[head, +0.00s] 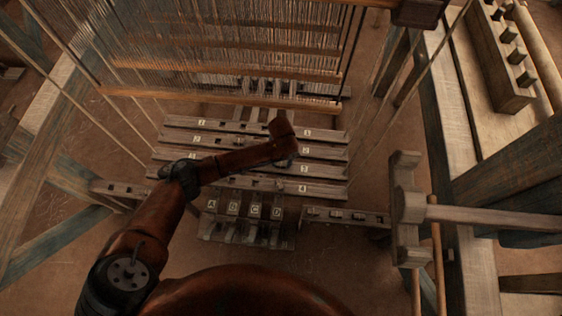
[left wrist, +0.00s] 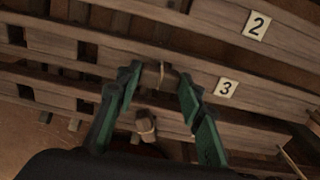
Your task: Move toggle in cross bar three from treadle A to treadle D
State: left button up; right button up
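Cross bar three (head: 328,173) carries the label 3, which also shows in the left wrist view (left wrist: 227,88). A wooden toggle (left wrist: 159,75) stands on this bar, left of the label in the left wrist view. My left gripper (left wrist: 160,80) has its two green fingers apart, one on each side of the toggle. A narrow gap seems to remain around it; contact is not clear. In the head view my left arm hides the gripper and this toggle. Treadle A (head: 212,204) is leftmost and treadle D (head: 276,213) rightmost of the labelled treadles. My right gripper is not in view.
Another toggle (left wrist: 146,126) stands on the adjacent lower bar, close below the left fingers. Cross bar two's label (left wrist: 256,25) is above. Warp threads (head: 230,60) hang behind the bars. A wooden T-shaped beam (head: 405,205) stands at right.

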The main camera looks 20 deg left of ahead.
pick_arm(q)
jog(key=o, duration=0.5)
jog(key=shift+r, duration=0.1)
